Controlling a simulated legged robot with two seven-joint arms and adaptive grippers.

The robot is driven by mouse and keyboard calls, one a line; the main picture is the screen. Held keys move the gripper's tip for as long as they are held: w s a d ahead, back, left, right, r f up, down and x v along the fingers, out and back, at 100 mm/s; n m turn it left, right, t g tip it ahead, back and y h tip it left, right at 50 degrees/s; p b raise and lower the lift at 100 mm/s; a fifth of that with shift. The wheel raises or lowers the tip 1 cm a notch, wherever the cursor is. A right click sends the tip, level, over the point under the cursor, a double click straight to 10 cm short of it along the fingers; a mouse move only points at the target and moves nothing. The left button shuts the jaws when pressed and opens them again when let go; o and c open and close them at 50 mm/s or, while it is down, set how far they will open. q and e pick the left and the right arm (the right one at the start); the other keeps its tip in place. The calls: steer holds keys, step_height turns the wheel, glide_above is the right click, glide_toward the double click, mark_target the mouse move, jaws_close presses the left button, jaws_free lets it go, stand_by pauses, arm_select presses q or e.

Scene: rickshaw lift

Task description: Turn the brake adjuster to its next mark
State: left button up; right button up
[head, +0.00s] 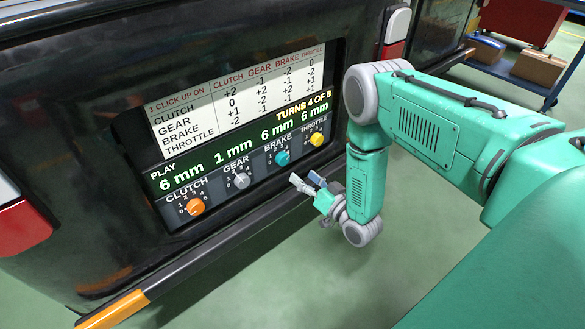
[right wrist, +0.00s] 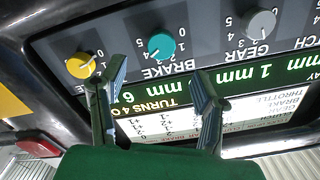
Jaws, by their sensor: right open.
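The teal brake adjuster (head: 282,158) is a round knob on the black panel, third from the left. It also shows in the right wrist view (right wrist: 162,46), where the panel appears upside down. My right gripper (head: 306,184) is open and empty, below and right of the brake knob in the head view. In the right wrist view its two spread fingers (right wrist: 157,80) flank the space just below the teal knob; they appear apart from it. The display (head: 240,145) reads 6 mm, 1 mm, 6 mm and 6 mm, with "TURNS 4 OF 8". My left gripper is not in view.
Neighbouring knobs are yellow throttle (head: 317,139), grey gear (head: 241,181) and orange clutch (head: 196,206). In the right wrist view, the left finger overlaps the area beside the yellow knob (right wrist: 81,65). A dark bumper bar (head: 235,235) runs below the panel. Green floor is clear below right.

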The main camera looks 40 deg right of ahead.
steer(key=shift+s+d, duration=0.15)
steer(key=shift+s, duration=1.25)
